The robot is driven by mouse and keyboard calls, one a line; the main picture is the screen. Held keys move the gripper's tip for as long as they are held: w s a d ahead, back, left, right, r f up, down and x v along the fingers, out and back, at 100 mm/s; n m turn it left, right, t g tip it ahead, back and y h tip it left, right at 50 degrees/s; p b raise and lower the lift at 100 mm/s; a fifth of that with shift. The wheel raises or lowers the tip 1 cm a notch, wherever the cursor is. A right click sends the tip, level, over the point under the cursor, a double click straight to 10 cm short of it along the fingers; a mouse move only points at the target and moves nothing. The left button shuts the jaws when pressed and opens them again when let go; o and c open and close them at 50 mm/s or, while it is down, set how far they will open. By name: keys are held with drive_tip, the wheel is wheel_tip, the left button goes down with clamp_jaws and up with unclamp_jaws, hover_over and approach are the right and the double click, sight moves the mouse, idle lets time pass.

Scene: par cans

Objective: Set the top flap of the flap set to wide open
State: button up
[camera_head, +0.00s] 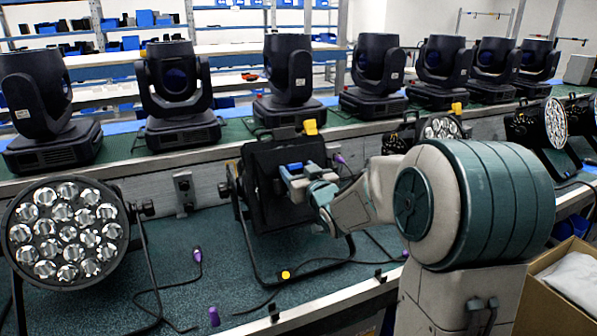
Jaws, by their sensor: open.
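The flap set is a black square frame of dark flaps (278,165) on a par can standing on the green bench, just left of the picture's middle. Its top edge stands near a yellow tab (310,127). My gripper (290,172) is in front of the flap set at its upper right part, with the arm reaching in from the right. A blue part shows at the gripper's end. The finger gap is too small to make out, and I cannot tell whether it touches a flap. The gripper and wrist hide part of the flap set's right side.
A par can with many lenses (68,232) stands at the left. Several black moving-head lights line the raised shelf behind. Cables and purple connectors (214,316) lie on the bench. A cardboard box (565,290) stands at the lower right. The bench front between the left can and flap set is mostly open.

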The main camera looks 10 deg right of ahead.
drive_tip(key=shift+c, duration=0.4)
drive_tip(key=c, duration=0.9)
drive_tip(key=shift+r, duration=0.1)
